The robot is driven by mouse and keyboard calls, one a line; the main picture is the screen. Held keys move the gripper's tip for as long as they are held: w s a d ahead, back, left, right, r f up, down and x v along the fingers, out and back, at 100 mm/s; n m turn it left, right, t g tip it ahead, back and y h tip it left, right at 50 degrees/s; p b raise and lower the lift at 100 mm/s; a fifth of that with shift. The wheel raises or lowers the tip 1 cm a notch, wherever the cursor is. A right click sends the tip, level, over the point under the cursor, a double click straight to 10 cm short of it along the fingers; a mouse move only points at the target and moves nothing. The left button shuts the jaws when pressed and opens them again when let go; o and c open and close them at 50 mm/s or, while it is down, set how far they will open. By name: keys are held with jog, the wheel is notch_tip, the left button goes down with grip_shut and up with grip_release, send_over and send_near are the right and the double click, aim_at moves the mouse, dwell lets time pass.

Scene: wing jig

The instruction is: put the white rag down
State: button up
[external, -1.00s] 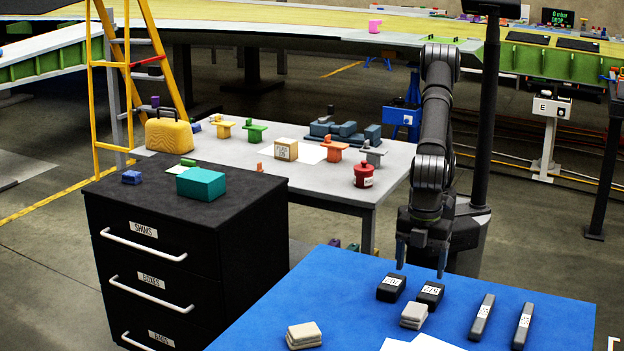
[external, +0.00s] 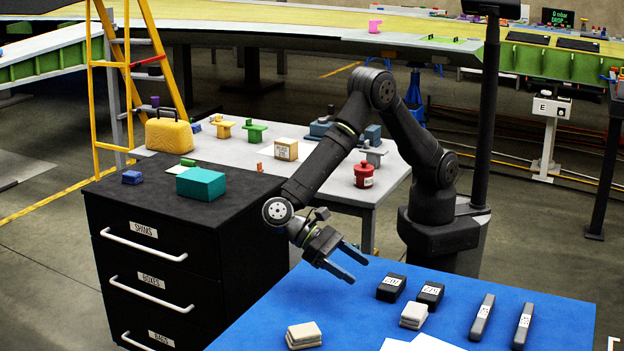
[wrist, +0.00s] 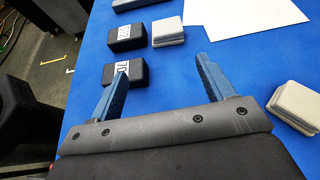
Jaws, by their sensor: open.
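Two folded off-white rags lie on the blue table. One rag (external: 304,335) is near the table's left front edge and shows at the right edge of the wrist view (wrist: 292,108). The other rag (external: 414,315) lies beside the black boxes and also shows at the top of the wrist view (wrist: 168,32). The frames do not tell which one the task names. My gripper (external: 359,270) is above the table's back left part, tilted down, with its blue fingers apart. Nothing is between its fingertips in the wrist view (wrist: 162,68).
Two labelled black boxes (external: 390,288) and two dark bars (external: 482,318) lie on the blue table (external: 555,300). White sheets (external: 425,343) lie at its front. A black drawer cabinet (external: 150,270) with a teal box (external: 201,184) stands left. The blue surface between the rags is clear.

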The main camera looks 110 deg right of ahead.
jog(key=y, duration=0.1)
send_near(413, 308)
jog(key=shift+s+a+f+m, duration=0.2)
jog(key=shift+s+a+f, duration=0.05)
jog(key=shift+s+a, duration=0.3)
jog(key=shift+s+a+f+m, duration=0.25)
jog(key=shift+s+a, duration=0.25)
jog(key=shift+s, duration=0.2)
jog(key=shift+x, duration=2.9)
jog(key=shift+w+f, duration=0.1)
jog(key=shift+w, duration=0.05)
jog(key=c, duration=0.8)
jog(key=shift+r, duration=0.5)
jog(key=r, duration=0.3)
jog(key=shift+w+d+r, duration=0.25)
jog(key=shift+d+r, duration=0.1)
jog(key=w+d+r, duration=0.1)
jog(key=d+r, duration=0.1)
jog(key=d, duration=0.1)
jog(key=w+d+r, duration=0.2)
jog(key=d, duration=0.1)
jog(key=w+d+r, duration=0.1)
jog(key=d+r, duration=0.1)
jog(key=d, duration=0.2)
jog(key=shift+w+r, duration=0.15)
jog(key=shift+r, duration=0.05)
